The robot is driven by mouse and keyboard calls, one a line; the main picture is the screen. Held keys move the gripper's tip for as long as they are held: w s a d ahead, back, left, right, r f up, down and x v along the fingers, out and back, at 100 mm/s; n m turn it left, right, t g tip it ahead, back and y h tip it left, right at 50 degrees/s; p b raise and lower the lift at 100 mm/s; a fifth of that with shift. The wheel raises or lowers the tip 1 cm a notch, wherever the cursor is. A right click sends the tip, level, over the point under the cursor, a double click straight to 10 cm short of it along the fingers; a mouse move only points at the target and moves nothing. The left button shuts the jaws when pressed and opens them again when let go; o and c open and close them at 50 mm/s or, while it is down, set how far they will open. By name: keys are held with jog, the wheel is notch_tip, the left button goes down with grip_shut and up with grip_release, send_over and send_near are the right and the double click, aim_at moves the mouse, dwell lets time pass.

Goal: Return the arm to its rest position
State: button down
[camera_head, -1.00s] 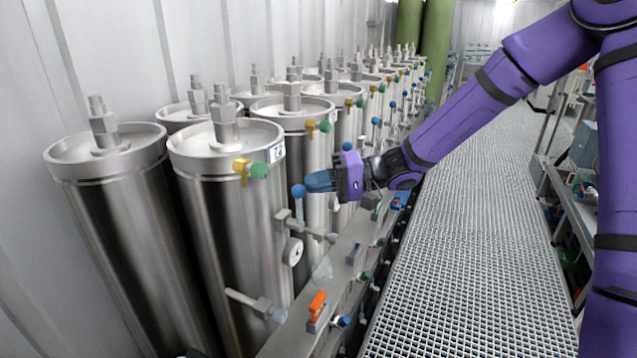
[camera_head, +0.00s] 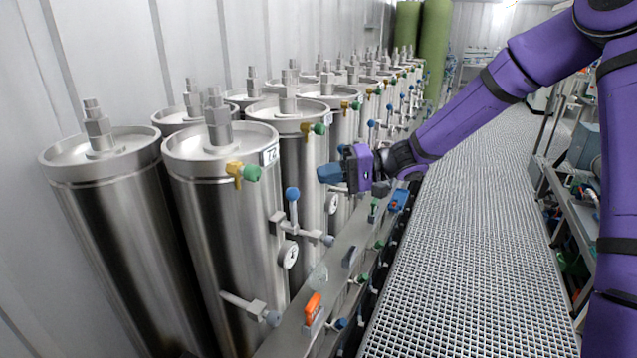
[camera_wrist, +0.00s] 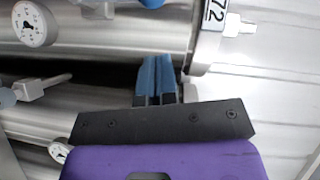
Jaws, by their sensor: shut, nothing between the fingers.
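My gripper (camera_head: 330,173) is at the end of my purple arm, in front of the row of steel vessels. Its blue fingers are shut with nothing between them. They point left, a little right of a blue-knobbed valve (camera_head: 292,194) on the vessel labelled 72 (camera_head: 222,220), and look apart from it. In the wrist view the shut blue fingers (camera_wrist: 156,78) lie over a dark gap between two vessels, near the vessel with the 72 label (camera_wrist: 216,12).
A gauge (camera_head: 288,254) and a lever (camera_head: 243,302) stick out from the near vessels. A rail with an orange-handled valve (camera_head: 313,307) runs along their foot. The grated walkway (camera_head: 450,260) is clear. A metal rack (camera_head: 560,180) stands at the right.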

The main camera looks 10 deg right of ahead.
jog(key=d+r, duration=0.1)
jog(key=d, duration=0.8)
jog(key=s+r+g+h, duration=0.1)
jog(key=s+r+h, duration=0.2)
jog(key=s+h, duration=0.95)
jog(key=s+d+r+m+t+h, duration=0.1)
jog(key=s+d+r+t+h, duration=0.1)
jog(key=s+d, duration=0.3)
jog(key=s+d+r+m+t+h, duration=0.1)
jog(key=s+d+r+t, duration=0.3)
jog(key=s, duration=0.9)
jog(key=shift+d+r+h, duration=0.55)
jog(key=shift+d+r, duration=0.1)
jog(key=shift+d, duration=0.5)
jog(key=shift+s, duration=0.1)
